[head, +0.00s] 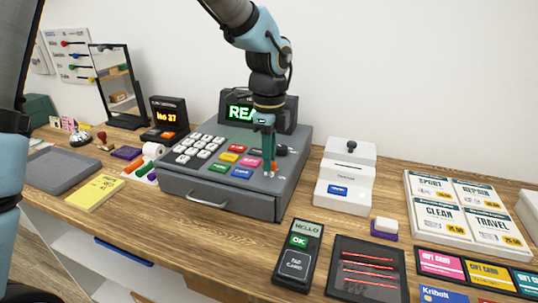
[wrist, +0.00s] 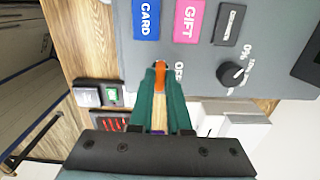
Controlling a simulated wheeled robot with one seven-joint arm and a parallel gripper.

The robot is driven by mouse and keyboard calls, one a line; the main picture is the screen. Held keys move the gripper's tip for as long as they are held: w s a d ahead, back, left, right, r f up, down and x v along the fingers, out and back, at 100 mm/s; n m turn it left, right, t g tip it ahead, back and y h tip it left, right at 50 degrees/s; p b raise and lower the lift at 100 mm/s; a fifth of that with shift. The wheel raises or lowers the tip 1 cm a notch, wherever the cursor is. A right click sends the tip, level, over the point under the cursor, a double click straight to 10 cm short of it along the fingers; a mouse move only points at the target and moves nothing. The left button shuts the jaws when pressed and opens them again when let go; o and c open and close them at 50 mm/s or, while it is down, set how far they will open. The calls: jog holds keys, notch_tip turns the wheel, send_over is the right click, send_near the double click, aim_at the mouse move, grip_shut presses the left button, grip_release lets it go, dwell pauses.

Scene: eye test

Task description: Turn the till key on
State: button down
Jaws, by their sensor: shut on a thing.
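The grey till (head: 225,178) stands on the wooden counter, its drawer shut. Its screen (head: 238,112) shows green letters starting "REA", the rest hidden behind my arm. My gripper (head: 269,170) reaches down to the till's right front. In the wrist view my gripper (wrist: 160,76) has its teal fingers closed on an orange key (wrist: 161,70). Beside the key is a printed label that seems to read "OFF", partly covered by a finger. The key's lower part and its exact angle are hidden or too small to tell.
A black dial (wrist: 232,73) sits right of the key in the wrist view, with CARD (wrist: 147,18) and GIFT (wrist: 188,20) buttons above. A card reader (head: 299,255), a white box (head: 345,183) and a price board (head: 463,240) stand near the till.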

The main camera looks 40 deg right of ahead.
dwell(0.4)
jog(key=c, duration=0.9)
grip_release()
notch_tip(320, 180, up, 11)
jog(key=shift+f+b, duration=0.1)
jog(key=shift+b, duration=1.1)
